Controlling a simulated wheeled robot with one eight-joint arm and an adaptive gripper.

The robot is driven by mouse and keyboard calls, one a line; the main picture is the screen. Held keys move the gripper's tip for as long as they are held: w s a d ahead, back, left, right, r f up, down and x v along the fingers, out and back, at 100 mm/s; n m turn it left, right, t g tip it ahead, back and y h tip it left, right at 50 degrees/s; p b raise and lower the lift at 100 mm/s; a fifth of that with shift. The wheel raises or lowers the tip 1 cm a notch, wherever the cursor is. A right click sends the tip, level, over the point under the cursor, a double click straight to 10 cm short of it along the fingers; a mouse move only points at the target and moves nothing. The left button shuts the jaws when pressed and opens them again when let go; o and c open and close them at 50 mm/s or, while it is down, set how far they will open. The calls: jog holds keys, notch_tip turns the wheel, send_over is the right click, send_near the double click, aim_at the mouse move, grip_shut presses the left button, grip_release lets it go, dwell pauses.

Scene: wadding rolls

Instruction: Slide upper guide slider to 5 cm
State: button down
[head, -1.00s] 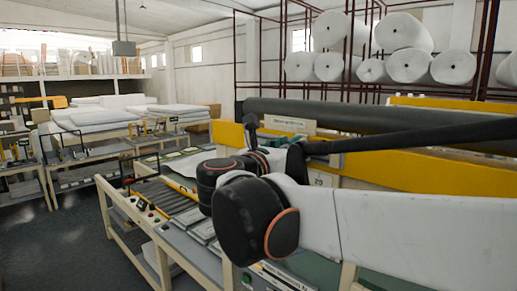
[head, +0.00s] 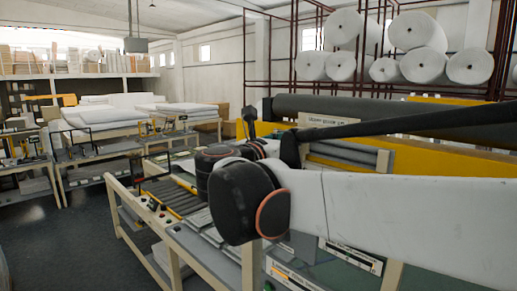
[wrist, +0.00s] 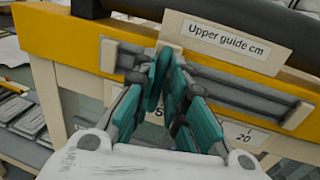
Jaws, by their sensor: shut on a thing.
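In the wrist view my gripper (wrist: 167,68) has its teal fingers closed together at the upper guide rail (wrist: 225,84). The fingers are shut on the upper guide slider, whose pale top edge (wrist: 171,47) shows just behind the fingertips. The rest of the slider is hidden by the fingers. The label "Upper guide cm" (wrist: 226,41) is above the rail, to the right of the fingers. A scale plate below shows "20" (wrist: 243,134) at the right and part of a "5" beside the fingers. In the head view my arm hides the gripper.
The rail runs along a yellow beam (wrist: 65,45) with a dark roller above it. Grey flat pieces (wrist: 22,110) lie on the machine bed at the left. White rolls (head: 418,31) sit on a rack behind. Open floor (head: 80,235) is at the left.

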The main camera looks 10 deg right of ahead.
jog(key=shift+s+d+r, duration=0.1)
jog(key=shift+s+d, duration=0.25)
jog(key=shift+s, duration=0.2)
jog(key=c, duration=2)
grip_release()
jog(key=shift+c, duration=0.2)
jog(key=o, duration=0.4)
jog(key=shift+w+a, duration=0.1)
jog(key=shift+w, duration=0.05)
jog(key=v, duration=1.2)
